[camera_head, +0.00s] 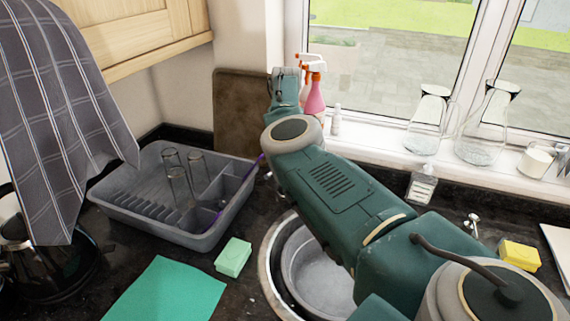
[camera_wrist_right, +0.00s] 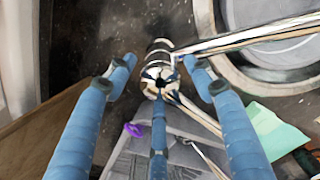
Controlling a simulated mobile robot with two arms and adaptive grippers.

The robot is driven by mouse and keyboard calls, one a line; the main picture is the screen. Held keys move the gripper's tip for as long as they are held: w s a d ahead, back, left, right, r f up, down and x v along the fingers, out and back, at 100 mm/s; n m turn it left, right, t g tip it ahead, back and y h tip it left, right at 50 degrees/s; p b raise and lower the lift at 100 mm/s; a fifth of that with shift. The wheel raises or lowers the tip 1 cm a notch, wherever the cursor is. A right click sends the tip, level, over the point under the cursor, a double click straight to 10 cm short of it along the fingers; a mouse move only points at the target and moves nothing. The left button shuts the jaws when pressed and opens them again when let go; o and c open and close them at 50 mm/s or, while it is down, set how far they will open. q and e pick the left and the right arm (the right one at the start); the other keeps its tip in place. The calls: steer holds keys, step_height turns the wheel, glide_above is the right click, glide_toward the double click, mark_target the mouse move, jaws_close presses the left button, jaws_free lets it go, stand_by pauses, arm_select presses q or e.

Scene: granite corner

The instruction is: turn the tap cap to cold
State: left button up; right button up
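The chrome tap (camera_wrist_right: 160,55) shows in the right wrist view, seen from above, with its round cap end near the middle and its long spout reaching to the upper right. A thin chrome lever (camera_wrist_right: 197,113) runs from the cap to the lower right. My right gripper (camera_wrist_right: 159,66) has blue fingers spread on both sides of the cap and another finger below it. I see no clear contact. In the head view my right arm hides the tap and this gripper's fingers. My left gripper is not in view.
A sink (camera_head: 276,270) lies under my right arm. A grey dish rack (camera_head: 135,203) with glasses stands left, near a green sponge (camera_head: 233,257) and green cloth (camera_head: 165,292). Spray bottles (camera_head: 315,97) and glass jugs (camera_head: 482,135) stand by the window.

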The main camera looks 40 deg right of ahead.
jaws_close()
steer(key=shift+f+n+b, duration=0.1)
steer(key=shift+n+b, duration=0.75)
steer(key=shift+n, duration=0.25)
steer(key=n+b, duration=0.1)
steer(key=n, duration=0.1)
steer(key=shift+n, duration=0.3)
steer(key=n+b, duration=0.1)
steer(key=n, duration=0.2)
steer(key=shift+n+b, duration=0.4)
steer(key=shift+n, duration=1)
